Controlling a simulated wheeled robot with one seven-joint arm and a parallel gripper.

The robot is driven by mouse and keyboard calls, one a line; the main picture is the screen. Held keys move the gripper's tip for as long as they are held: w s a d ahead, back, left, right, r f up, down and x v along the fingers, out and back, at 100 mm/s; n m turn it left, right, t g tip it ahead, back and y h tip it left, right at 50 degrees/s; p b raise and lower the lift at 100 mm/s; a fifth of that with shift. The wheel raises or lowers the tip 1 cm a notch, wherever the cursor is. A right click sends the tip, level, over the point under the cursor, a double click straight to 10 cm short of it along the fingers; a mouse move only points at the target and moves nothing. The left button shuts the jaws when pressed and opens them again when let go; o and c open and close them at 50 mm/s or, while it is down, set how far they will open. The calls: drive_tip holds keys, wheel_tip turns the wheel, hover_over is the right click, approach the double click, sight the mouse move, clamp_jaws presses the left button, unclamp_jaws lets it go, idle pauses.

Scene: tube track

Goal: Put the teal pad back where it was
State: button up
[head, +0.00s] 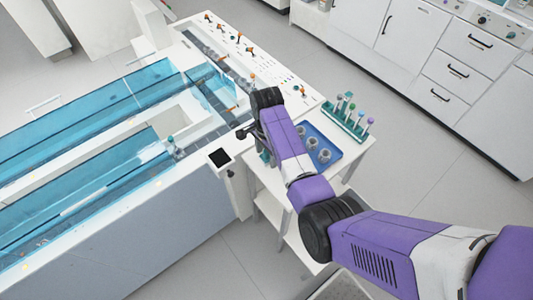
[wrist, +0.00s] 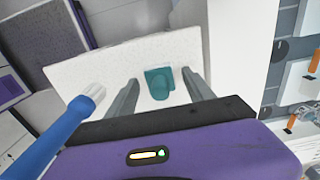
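The teal pad (wrist: 158,83) shows in the wrist view as a small square piece with a rounded raised part. It is seen against a white surface (wrist: 100,65). My gripper (wrist: 160,78) is open, with one finger on each side of the pad and a visible gap to both. I cannot tell how far the fingertips are above it. In the head view my gripper (head: 246,131) is beside the white side table, and my arm hides part of what lies under it.
A blue-handled tool with a white end (wrist: 62,135) lies close to the left finger. On the side table (head: 350,160) are a blue tray (head: 328,138) with several cups and a rack (head: 345,124) of tubes. The track machine with teal covers (head: 95,105) fills the left.

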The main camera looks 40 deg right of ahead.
drive_tip(key=shift+r, duration=0.1)
wheel_tip(320, 180, up, 12)
drive_tip(key=shift+b, duration=0.45)
idle(0.6)
